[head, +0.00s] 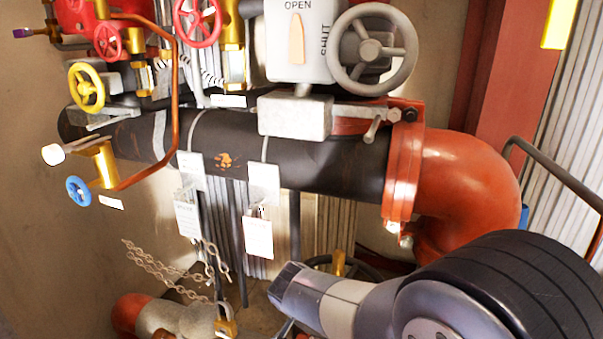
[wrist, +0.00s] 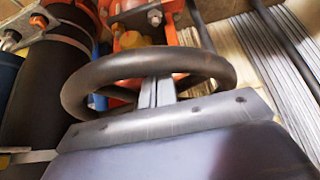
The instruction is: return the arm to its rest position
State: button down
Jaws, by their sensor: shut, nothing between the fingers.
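My arm comes in from the lower right of the head view, and its wrist end is low in front of the pipework. My gripper (wrist: 157,92) shows in the wrist view as two narrow grey fingers side by side, closed with nothing between them. They overlap the opening of a dark round handwheel (wrist: 88,72). I cannot tell whether they touch its rim. The same dark handwheel seems to show in the head view (head: 372,269), partly hidden behind my arm, with a yellow piece at its middle.
A thick black pipe (head: 330,168) runs into an orange elbow (head: 465,185) just above my arm. Grey (head: 394,58), yellow (head: 86,87) and blue (head: 78,191) handwheels sit above and left. Paper tags (head: 258,238) and a chain (head: 165,275) hang below the pipe.

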jog(key=shift+s+d+r+p, duration=0.15)
jog(key=shift+s+d, duration=0.2)
jog(key=shift+d, duration=0.25)
jog(key=shift+s+d+f+p, duration=0.15)
jog(key=shift+s+d, duration=0.15)
jog(key=shift+d, duration=0.3)
jog(key=shift+r, duration=0.1)
